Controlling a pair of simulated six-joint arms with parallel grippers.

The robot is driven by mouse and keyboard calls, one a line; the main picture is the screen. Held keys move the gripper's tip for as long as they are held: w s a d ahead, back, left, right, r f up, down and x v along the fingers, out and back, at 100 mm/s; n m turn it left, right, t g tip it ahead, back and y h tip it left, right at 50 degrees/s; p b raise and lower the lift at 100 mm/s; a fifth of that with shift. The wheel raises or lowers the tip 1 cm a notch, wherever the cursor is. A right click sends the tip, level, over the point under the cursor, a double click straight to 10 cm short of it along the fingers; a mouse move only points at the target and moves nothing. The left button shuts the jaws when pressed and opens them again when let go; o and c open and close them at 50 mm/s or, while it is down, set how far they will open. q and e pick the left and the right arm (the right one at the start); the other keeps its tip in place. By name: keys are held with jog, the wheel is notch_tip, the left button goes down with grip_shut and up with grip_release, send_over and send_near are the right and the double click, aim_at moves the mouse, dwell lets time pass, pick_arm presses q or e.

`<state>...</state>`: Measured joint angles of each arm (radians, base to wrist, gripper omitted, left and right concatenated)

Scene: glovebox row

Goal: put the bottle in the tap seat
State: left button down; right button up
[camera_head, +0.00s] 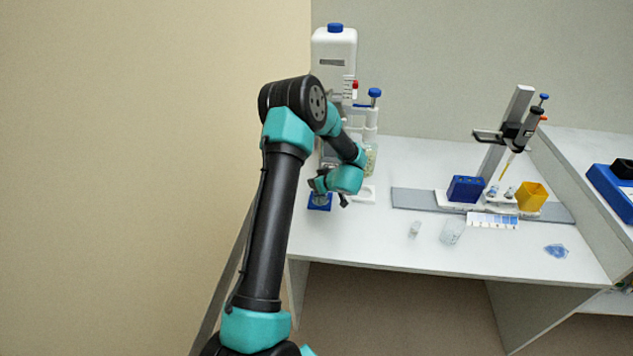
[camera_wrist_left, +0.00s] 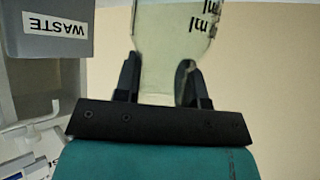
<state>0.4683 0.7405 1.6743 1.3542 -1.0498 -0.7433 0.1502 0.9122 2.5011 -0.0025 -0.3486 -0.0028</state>
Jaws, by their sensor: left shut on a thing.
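My left gripper (camera_wrist_left: 160,78) is shut on a clear bottle (camera_wrist_left: 172,32) with dark printed volume marks, seen between its fingers in the left wrist view. In the head view my left gripper (camera_head: 322,187) is low over the left end of the bench, and my arm mostly hides the held bottle. A blue square seat (camera_head: 319,207) lies just below the gripper. A white seat with a round recess (camera_head: 364,195) lies just to its right. I cannot tell which one is the tap seat. My right gripper is not in view.
A white carboy with a blue cap (camera_head: 334,50) and a blue-topped dispenser (camera_head: 374,96) stand behind the arm. A pipette stand (camera_head: 506,130), blue box (camera_head: 466,189), yellow box (camera_head: 532,197) and clear beaker (camera_head: 452,232) are to the right. A grey waste bin (camera_wrist_left: 45,30) shows in the wrist view.

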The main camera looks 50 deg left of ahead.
pick_arm(q)
jog(key=shift+f, duration=0.15)
jog(key=c, duration=0.7)
grip_release()
jog(key=shift+d+r, duration=0.1)
jog(key=shift+r, duration=0.1)
jog(key=v, duration=1.2)
